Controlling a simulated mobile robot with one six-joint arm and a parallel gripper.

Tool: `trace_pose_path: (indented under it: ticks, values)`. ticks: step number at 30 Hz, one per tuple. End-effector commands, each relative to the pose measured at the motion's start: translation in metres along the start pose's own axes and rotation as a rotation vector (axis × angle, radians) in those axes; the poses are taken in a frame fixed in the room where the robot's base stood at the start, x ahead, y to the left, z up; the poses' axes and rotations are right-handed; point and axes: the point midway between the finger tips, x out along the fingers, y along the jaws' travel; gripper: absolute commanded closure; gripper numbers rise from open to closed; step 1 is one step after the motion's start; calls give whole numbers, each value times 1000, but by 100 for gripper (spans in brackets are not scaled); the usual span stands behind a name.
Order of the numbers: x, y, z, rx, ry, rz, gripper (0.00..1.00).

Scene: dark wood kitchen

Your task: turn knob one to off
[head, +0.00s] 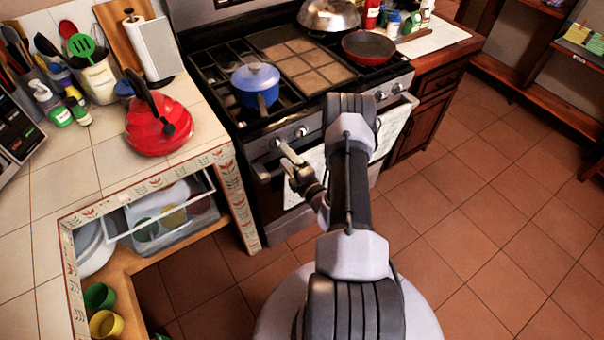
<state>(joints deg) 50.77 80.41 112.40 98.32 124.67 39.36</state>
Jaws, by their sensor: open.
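The stove (222,72) stands at the back centre with a row of knobs on its front panel. The leftmost visible knob (276,143) is close to my fingertips, and a second knob (302,132) is just right of it. Two more knobs show farther right, one of them here (398,88). No labels or pointer marks are readable, so I cannot tell which is knob one or its setting. My gripper (287,152) is open in front of the left knobs. I cannot tell whether it touches the leftmost knob.
A blue pot (256,84) sits on the left burners, and a red pan (368,47) on the right. Towels (391,132) hang at the oven front below the knobs. A red kettle (158,125) stands on the tiled counter (100,165). Floor at the right is clear.

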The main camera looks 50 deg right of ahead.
Motion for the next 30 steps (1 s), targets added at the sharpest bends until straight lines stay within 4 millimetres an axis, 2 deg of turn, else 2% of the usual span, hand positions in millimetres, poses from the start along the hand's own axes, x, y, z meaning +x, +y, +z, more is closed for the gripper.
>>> trace_pose_path:
  ticks: [9,13,18,30]
  values:
    - [-99,2,2,5,-9,-4,44]
    - [-126,1,2,2,-7,-3,44]
    - [-140,0,0,1,-2,-1,44]
    - [-140,0,0,0,0,-1,44]
